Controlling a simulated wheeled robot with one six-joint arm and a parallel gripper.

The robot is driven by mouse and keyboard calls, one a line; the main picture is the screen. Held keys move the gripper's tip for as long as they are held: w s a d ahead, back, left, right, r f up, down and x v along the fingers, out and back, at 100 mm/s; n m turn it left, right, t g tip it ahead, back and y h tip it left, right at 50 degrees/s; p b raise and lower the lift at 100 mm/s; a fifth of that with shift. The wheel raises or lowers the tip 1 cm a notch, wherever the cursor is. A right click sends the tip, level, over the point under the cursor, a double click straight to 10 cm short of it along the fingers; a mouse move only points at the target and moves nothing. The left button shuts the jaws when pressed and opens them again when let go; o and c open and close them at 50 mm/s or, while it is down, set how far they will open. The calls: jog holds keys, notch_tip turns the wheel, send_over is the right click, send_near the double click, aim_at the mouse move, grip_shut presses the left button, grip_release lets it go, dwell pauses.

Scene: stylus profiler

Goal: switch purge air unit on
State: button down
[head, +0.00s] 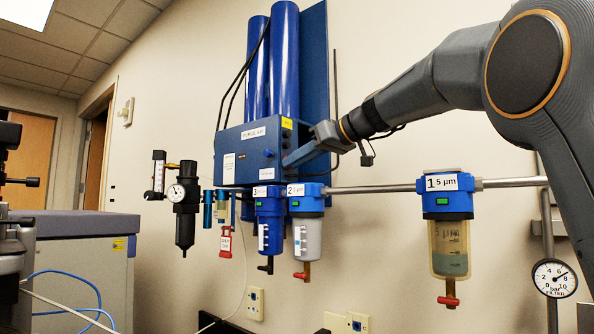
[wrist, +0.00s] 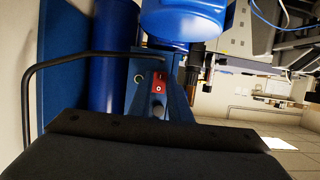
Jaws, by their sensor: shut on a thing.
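The purge air unit is a blue box (head: 243,152) with a "PURGE AIR" label, mounted on the wall below two tall blue cylinders. My gripper (head: 286,161) reaches in from the right, its blue fingers at the box's right side. In the wrist view my gripper (wrist: 159,82) is shut on a small red part (wrist: 158,88) with a pale centre, seen between the fingers. This looks like the unit's switch, but its position cannot be told. In the head view the fingers hide it.
Filters hang on a pipe below the box: a blue one (head: 269,215), a white-bowled one (head: 307,230) and a larger one (head: 446,225) at right. A black regulator (head: 185,205) is at left. A black hose (wrist: 60,62) runs beside my fingers.

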jog(key=shift+f+t+y+b, duration=0.35)
jog(key=shift+t+y+b, duration=0.35)
jog(key=shift+b, duration=3.9)
jog(key=shift+r+b, duration=0.1)
jog(key=shift+b, duration=0.55)
jog(key=c, duration=1.6)
grip_release()
jog(key=shift+c, duration=0.2)
jog(key=shift+d, duration=0.1)
jog(key=shift+b+v, duration=1.35)
jog(key=shift+v, duration=2.55)
